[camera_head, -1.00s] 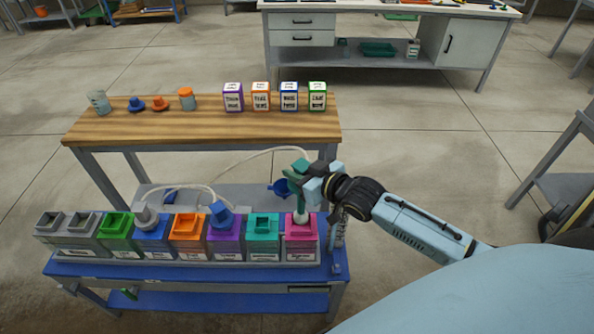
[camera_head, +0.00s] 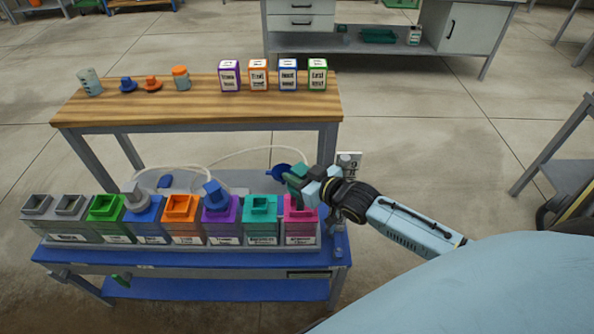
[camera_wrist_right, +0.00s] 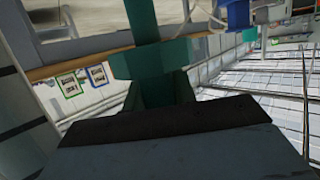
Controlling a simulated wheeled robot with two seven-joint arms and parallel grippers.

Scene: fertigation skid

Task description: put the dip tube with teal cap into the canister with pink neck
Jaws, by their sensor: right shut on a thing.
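My right gripper (camera_head: 297,183) is shut on the teal cap (camera_head: 292,179) of the dip tube, just above the canister with the pink neck (camera_head: 303,204), at the right end of the row. The teal cap fills the middle of the right wrist view (camera_wrist_right: 160,60), between the fingers. The gripper and cap hide part of the pink neck. The lower tube is not clearly visible in the head view, so I cannot tell how far it is in the neck. My left gripper is not in view.
Beside it stand canisters with teal (camera_head: 262,207), purple (camera_head: 232,216), orange (camera_head: 180,207) and green (camera_head: 106,207) necks. Blue (camera_head: 214,195) and grey (camera_head: 133,196) caps sit on two canisters. A blue funnel-like piece (camera_head: 278,170) is behind. A wooden bench (camera_head: 200,108) carries labelled boxes.

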